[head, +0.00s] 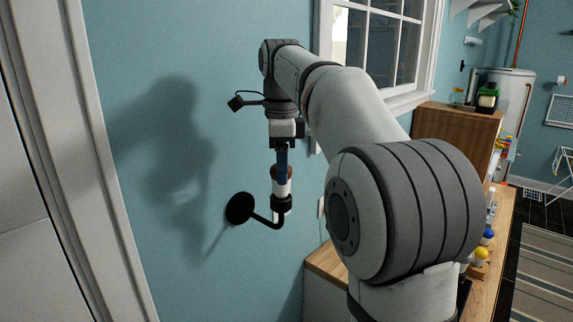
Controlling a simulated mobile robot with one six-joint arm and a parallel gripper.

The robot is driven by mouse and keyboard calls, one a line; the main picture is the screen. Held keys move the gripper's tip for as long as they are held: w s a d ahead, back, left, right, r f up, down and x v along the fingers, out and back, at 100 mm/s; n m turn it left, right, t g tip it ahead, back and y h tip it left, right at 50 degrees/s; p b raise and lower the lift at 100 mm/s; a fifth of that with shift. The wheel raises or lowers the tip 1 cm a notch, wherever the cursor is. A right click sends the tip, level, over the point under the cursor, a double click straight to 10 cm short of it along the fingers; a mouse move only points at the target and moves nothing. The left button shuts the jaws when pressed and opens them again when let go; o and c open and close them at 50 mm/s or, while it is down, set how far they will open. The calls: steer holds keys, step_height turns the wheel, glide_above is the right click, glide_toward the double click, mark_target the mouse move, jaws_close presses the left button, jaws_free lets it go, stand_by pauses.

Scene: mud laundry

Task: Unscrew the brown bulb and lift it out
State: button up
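A black wall lamp holder (269,221) sticks out from the blue wall on a round black plate (240,208). Its arm curves up to an upright socket. The brown bulb (290,171) shows as a small brown patch above a white part (282,188) at the socket. My gripper (282,175) points straight down from above, with a blue finger in front of the bulb and hiding most of it. The finger overlaps the bulb in this view. I cannot tell whether the fingers are touching it or how far apart they are.
A yellow bulb (480,255) and a blue bulb (488,234) stand on the wooden counter (325,262) at the right, partly behind my arm. A window (385,45) is behind the arm. A wooden cabinet (455,130) stands further back. The wall left of the lamp is bare.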

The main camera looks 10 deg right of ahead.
steer(key=c, duration=0.3)
steer(key=shift+c, duration=0.7)
steer(key=shift+r+n+p, duration=0.15)
steer(key=shift+n+p, duration=0.35)
steer(key=shift+n, duration=0.2)
steer(key=shift+r+p, duration=0.75)
steer(key=shift+r, duration=0.15)
steer(key=shift+r, duration=3.15)
